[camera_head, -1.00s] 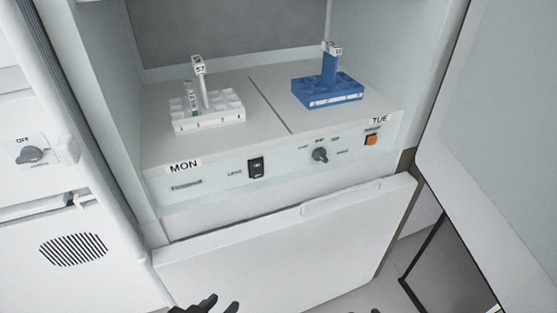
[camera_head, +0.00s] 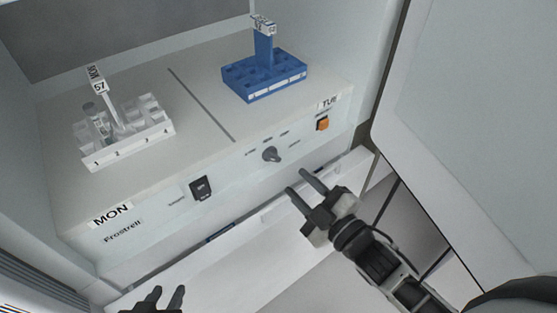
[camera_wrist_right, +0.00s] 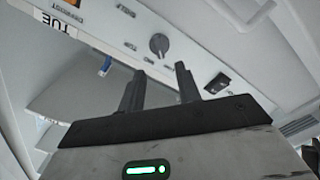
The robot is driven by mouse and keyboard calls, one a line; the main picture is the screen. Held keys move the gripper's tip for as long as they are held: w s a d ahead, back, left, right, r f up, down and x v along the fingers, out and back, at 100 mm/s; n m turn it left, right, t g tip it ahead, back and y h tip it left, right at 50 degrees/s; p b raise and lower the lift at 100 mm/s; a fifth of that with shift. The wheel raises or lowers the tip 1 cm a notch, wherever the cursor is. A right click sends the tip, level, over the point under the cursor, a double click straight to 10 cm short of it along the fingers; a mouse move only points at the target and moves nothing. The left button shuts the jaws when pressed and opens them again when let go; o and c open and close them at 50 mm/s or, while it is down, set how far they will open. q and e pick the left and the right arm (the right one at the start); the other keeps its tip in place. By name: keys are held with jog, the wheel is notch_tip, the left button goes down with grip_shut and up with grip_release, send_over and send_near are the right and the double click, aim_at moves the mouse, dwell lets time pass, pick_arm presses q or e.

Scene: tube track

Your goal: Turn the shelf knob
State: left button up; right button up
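The shelf knob (camera_head: 271,155) is a small dark grey rotary knob on the white front panel of the shelf, with small printed labels around it. In the right wrist view the knob (camera_wrist_right: 159,44) shows ahead of the fingers, apart from them. My right gripper (camera_head: 298,182) is open and empty, a little below and right of the knob in the head view; its fingers (camera_wrist_right: 157,85) stand apart. My left gripper (camera_head: 168,294) shows only its fingertips at the bottom edge, with a gap between them, away from the panel.
A black rocker switch (camera_head: 201,188) and an orange switch (camera_head: 323,123) flank the knob on the panel. A white rack (camera_head: 128,146) and a blue rack (camera_head: 264,82) stand on the shelf. An open door (camera_head: 470,90) stands at the right, and a pulled-out white front (camera_head: 250,255) lies below.

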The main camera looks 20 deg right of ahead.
aim_at(274, 160)
jog(key=x, duration=0.8)
jog(key=shift+s, duration=0.1)
grip_shut()
